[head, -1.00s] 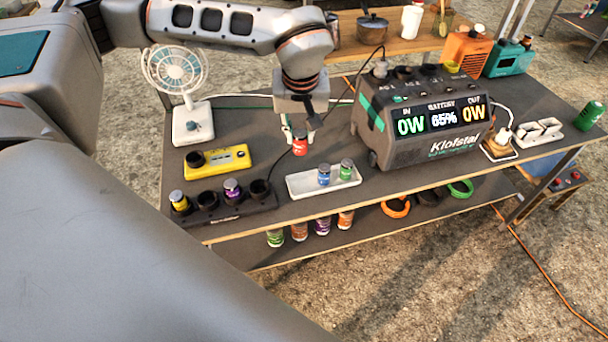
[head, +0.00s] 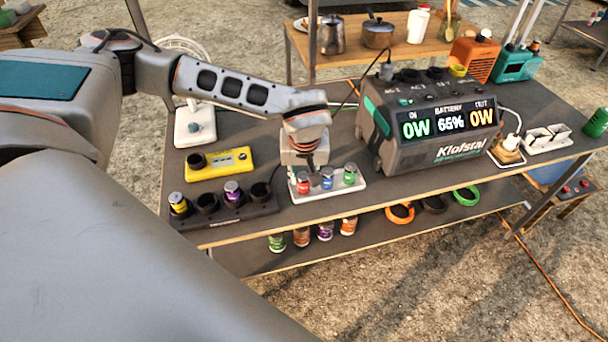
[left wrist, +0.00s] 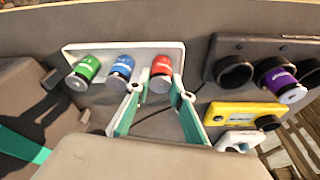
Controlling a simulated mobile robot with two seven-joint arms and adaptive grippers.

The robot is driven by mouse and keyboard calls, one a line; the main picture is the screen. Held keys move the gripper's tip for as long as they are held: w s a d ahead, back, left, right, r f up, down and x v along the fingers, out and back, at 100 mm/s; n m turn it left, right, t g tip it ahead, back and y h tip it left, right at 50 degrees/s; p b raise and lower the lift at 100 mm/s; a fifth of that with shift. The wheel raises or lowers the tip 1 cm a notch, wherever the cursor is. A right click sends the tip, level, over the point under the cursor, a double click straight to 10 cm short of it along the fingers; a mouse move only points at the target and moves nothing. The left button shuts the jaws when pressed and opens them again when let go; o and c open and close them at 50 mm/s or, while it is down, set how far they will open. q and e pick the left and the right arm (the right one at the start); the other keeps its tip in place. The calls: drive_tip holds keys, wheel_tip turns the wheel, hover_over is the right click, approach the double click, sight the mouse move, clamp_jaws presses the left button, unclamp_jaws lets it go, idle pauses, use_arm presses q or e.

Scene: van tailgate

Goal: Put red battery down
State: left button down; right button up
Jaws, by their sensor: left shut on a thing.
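The red battery (head: 303,184) stands upright at the left end of the white tray (head: 335,191), in line with a blue battery (head: 327,179) and a green battery (head: 350,174). My left gripper (head: 303,173) is above it and shut on it. In the left wrist view the red battery (left wrist: 161,68) sits between the fingertips (left wrist: 159,87), with the blue battery (left wrist: 121,70) and green battery (left wrist: 85,71) beside it. The battery's base appears at the tray floor, but I cannot tell whether it touches. My right gripper is not in view.
A black holder (head: 221,214) with yellow and purple batteries is left of the tray. A yellow meter (head: 219,164) and a white fan (head: 195,125) are behind it. The large power station (head: 430,125) stands close on the tray's right.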

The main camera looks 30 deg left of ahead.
use_arm(q)
drive_tip(key=c, duration=1.8)
unclamp_jaws()
drive_tip(key=shift+o, duration=0.2)
